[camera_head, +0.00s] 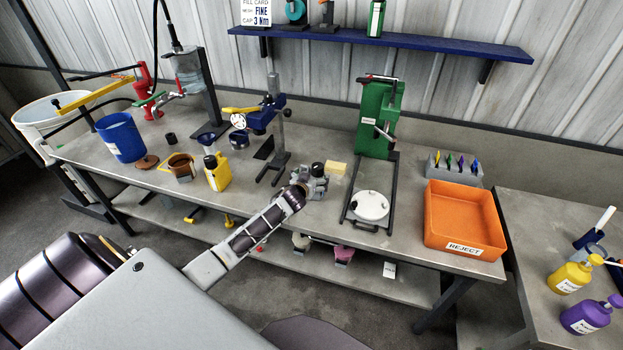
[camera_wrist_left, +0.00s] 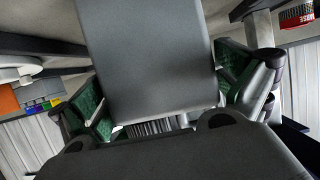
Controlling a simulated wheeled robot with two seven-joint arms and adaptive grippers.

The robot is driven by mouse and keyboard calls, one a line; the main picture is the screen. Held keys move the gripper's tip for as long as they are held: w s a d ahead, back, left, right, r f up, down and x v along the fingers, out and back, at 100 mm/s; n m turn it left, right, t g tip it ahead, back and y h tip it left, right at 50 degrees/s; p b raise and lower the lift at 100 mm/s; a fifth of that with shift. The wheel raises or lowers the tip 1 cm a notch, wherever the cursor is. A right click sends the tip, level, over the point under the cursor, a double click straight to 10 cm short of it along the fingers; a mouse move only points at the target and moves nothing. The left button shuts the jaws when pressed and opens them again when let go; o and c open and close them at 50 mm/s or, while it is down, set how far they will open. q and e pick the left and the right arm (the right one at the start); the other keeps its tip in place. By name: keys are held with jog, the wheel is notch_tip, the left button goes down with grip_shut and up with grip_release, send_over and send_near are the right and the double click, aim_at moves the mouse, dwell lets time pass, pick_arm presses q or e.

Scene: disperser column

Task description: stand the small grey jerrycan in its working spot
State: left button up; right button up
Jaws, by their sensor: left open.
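The small grey jerrycan (camera_wrist_left: 150,60) fills the middle of the left wrist view as a plain grey block. It stands between the two green-padded fingers of my left gripper (camera_wrist_left: 160,100). The jaws are open, and I cannot tell whether either pad touches it. In the head view my left gripper (camera_head: 309,184) is low over the bench's front middle. It hides most of the jerrycan; a dark cap (camera_head: 318,168) shows just behind it. I cannot tell which place is the working spot. My right gripper is in neither view.
A blue clamp stand (camera_head: 274,125) is left of the gripper. A green press (camera_head: 379,120) with a white round plate (camera_head: 371,205) and an orange REJECT tray (camera_head: 462,215) are to the right. A yellow jerrycan (camera_head: 217,174) stands left.

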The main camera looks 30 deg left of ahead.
pick_arm(q)
jog(key=shift+r, duration=0.15)
jog(key=shift+s, duration=0.1)
jog(key=v, duration=1.1)
jog(key=shift+s, duration=0.4)
dwell(0.3)
jog(key=shift+r, duration=0.15)
